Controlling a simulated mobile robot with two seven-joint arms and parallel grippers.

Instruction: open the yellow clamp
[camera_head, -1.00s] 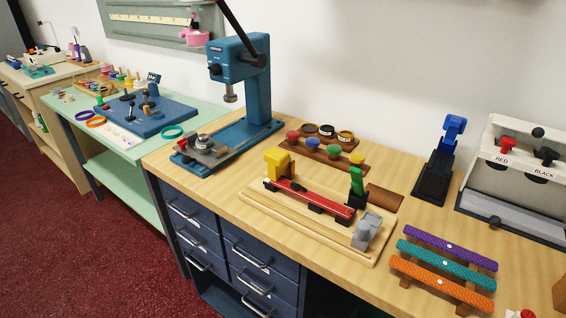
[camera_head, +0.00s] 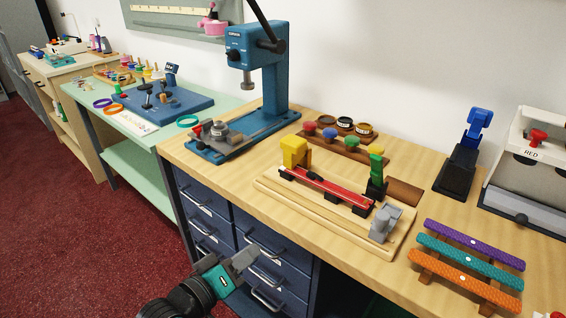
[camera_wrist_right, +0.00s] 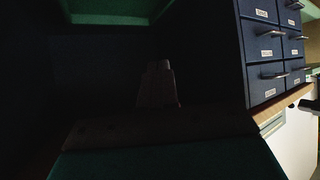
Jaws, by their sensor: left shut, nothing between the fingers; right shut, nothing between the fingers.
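The yellow clamp (camera_head: 293,151) stands at the left end of a pale wooden board (camera_head: 275,187) on the bench. A red bar (camera_head: 325,184) runs from beside it towards the right. I cannot tell how the clamp's jaw is set. My left gripper (camera_head: 252,255) is shut and empty, low in front of the blue drawers, below and apart from the clamp. My right gripper (camera_wrist_right: 158,70) shows in the dark right wrist view, shut and empty, in a shadowed space beside drawers. The clamp does not show there.
A green clamp (camera_head: 376,165) and a grey clamp (camera_head: 384,221) stand at the board's right end. A blue press (camera_head: 275,80) is behind left. A rack of coloured knobs (camera_head: 350,147) is behind the board. Blue drawers (camera_head: 205,205) are under the bench edge.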

